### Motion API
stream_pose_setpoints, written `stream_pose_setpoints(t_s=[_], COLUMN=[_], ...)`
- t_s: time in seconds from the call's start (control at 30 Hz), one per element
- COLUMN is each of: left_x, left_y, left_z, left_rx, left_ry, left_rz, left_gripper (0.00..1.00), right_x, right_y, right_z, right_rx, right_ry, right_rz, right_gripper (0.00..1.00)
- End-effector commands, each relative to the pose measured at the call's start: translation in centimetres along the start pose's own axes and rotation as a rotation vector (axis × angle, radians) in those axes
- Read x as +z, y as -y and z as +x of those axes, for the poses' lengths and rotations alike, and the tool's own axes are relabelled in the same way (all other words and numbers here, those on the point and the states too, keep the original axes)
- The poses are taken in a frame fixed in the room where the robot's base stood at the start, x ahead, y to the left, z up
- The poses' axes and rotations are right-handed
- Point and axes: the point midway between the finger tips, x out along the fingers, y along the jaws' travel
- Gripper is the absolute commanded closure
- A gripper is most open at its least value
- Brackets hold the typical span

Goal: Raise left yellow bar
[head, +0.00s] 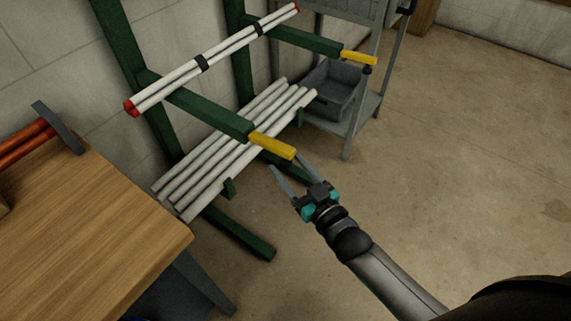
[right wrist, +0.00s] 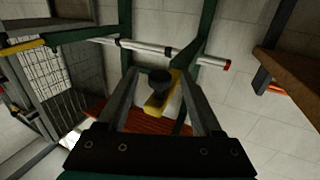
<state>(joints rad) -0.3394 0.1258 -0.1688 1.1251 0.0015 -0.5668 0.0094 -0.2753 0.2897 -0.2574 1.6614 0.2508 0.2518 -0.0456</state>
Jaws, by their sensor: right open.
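The left yellow bar (head: 272,146) caps the front end of a green rack arm (head: 212,113) in the head view. The bar lies roughly in line with that arm. My right gripper (head: 289,163) is open and empty, just in front of the bar's end. In the right wrist view, the bar (right wrist: 157,106) shows between the spread fingers of the gripper (right wrist: 158,76), with a dark round knob (right wrist: 160,80) at it. I cannot tell whether the fingers touch the bar. My left gripper is not in view.
White pipes with red ends (head: 215,58) rest across the upper arms; grey pipes (head: 235,148) lie below. A second yellow bar (head: 358,58) is farther right. A wooden table (head: 90,235) stands left, a grey bin (head: 335,88) behind. The floor (head: 460,150) at right is clear.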

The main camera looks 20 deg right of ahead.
Motion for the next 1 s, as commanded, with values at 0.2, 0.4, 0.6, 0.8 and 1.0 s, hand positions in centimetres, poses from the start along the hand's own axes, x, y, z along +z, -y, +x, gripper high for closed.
stream_pose_setpoints(t_s=[0.2,0.4,0.6,0.8,1.0], left_x=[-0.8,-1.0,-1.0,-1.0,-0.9], left_y=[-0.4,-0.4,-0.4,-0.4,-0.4], left_z=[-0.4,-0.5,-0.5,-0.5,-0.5], left_rx=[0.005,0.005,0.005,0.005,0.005], left_ry=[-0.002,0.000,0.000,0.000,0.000], left_rz=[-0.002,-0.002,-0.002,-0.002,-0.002], left_gripper=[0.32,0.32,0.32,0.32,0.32], right_x=[0.1,0.0,0.0,0.0,0.0], right_y=[0.0,0.0,0.0,0.0,0.0], right_z=[1.6,1.9,1.9,1.9,1.9], right_rx=[0.000,0.000,0.000,0.000,0.000], right_ry=[0.001,0.002,0.001,0.001,0.001], right_rz=[0.001,0.001,0.001,0.001,0.001], right_gripper=[0.33,0.33,0.37,0.59,0.82])
